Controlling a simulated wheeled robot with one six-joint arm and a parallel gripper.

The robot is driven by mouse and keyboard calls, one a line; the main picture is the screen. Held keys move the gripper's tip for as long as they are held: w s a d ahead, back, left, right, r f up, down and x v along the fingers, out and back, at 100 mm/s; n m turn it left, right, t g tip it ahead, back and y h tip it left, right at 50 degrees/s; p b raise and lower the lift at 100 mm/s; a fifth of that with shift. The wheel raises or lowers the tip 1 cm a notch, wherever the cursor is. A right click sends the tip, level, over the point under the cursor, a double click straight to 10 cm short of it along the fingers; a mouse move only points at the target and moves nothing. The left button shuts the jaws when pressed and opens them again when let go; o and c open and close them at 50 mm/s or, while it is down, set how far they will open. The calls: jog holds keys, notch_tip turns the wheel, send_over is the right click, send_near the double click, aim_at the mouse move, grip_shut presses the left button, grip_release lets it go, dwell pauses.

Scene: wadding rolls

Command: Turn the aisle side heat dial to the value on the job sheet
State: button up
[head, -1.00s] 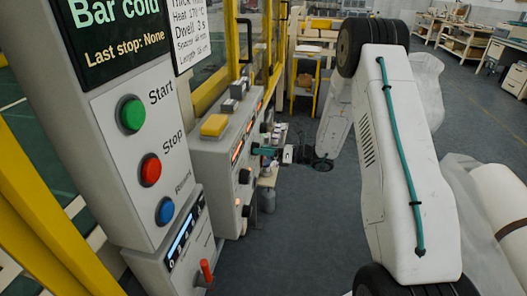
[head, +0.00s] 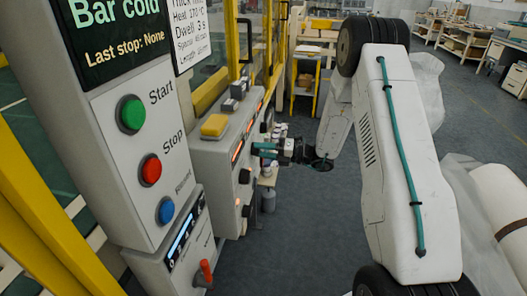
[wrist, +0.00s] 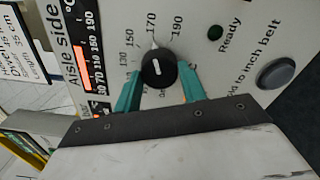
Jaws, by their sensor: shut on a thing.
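The black aisle side heat dial (wrist: 158,70) sits between the teal fingers of my gripper (wrist: 161,74) in the wrist view, and the fingers are shut on its sides. A small white pointer at the dial's upper edge is at or very near the 170 mark. Marks 130, 150 and 190 also show; the lower scale is partly hidden by the gripper. In the head view my gripper (head: 264,150) reaches the panel from the right, and the dial is hidden there. The job sheet (head: 197,32) reads Heat 170 °C and Dwell 3 s.
An orange bar gauge (wrist: 83,62) labelled Aisle side is left of the dial. A Ready lamp (wrist: 215,32) and a grey button (wrist: 276,73) are to its right. Start (head: 131,114) and red Stop (head: 151,170) buttons are nearer.

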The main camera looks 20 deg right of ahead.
jog(key=shift+m, duration=0.3)
jog(key=o, duration=1)
jog(key=v, duration=0.8)
